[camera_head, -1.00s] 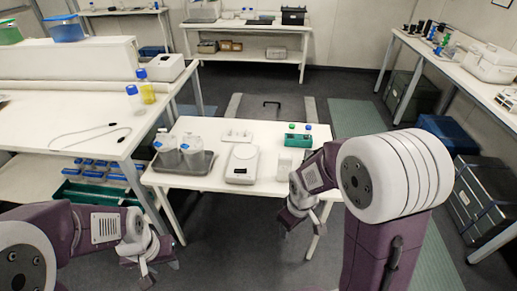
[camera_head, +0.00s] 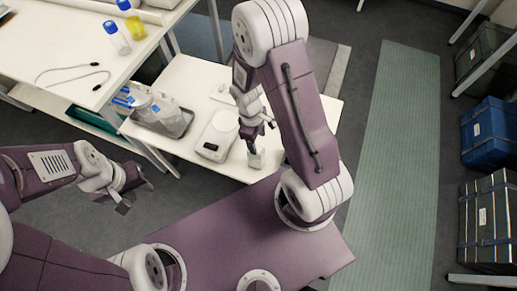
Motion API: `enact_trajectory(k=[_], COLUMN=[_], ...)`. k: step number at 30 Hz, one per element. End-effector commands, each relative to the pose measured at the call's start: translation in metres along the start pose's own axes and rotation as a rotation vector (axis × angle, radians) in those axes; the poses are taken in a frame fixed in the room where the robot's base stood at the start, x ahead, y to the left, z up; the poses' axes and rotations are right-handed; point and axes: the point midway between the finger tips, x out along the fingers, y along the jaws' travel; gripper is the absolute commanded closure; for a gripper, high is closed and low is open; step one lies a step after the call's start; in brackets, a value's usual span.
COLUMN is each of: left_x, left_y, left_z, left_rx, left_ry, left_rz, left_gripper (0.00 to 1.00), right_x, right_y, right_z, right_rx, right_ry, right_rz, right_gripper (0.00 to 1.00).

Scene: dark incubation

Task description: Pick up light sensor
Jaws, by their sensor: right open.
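My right gripper (camera_head: 260,128) is open and points down at the small white table, just above a small pale block (camera_head: 256,158). The block stands near the table's front edge, right of a white scale (camera_head: 218,136). I cannot tell whether this block is the light sensor, or whether the fingers touch it. A thin dark cable with two slim ends (camera_head: 72,73) lies on the larger white table at the left; what it belongs to is unclear. My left gripper (camera_head: 134,192) hangs open and empty over the floor, left of the small table.
A grey tray (camera_head: 186,124) with blue-capped bottles stands left of the scale. A yellow bottle (camera_head: 131,20) and a clear one (camera_head: 117,39) stand on the larger table. My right arm hides the small table's right part. Dark cases and a blue box (camera_head: 488,134) stand at the right.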

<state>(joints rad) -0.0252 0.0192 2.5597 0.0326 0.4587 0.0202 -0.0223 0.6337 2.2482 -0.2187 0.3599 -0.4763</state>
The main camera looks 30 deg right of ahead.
Motion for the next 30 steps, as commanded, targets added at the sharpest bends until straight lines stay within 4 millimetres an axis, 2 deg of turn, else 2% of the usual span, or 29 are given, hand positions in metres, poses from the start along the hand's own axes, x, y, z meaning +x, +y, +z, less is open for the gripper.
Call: enact_trajectory(k=[6,12,19,25,30], left_x=[-0.004,0.000,0.002,0.016,0.017], left_y=[0.000,0.000,0.000,-0.001,-0.001], left_z=[0.000,0.000,0.000,0.002,0.002], left_rx=[-0.001,0.000,0.000,0.000,0.000], left_ry=[0.000,0.000,0.000,0.000,0.000], left_rz=[0.000,0.000,0.000,0.000,0.000], left_gripper=[0.64,0.64,0.64,0.64,0.64], right_x=[-0.001,0.030,0.043,0.082,0.088], right_y=[-0.001,-0.001,-0.001,-0.002,-0.002], right_z=[0.001,0.001,-0.001,-0.005,-0.005], right_rx=[0.000,0.000,0.000,0.000,0.000], right_ry=[-0.003,-0.004,-0.002,-0.002,0.000], right_rz=[-0.002,-0.003,-0.002,-0.002,-0.001], right_gripper=[0.38,0.38,0.38,0.38,0.38])
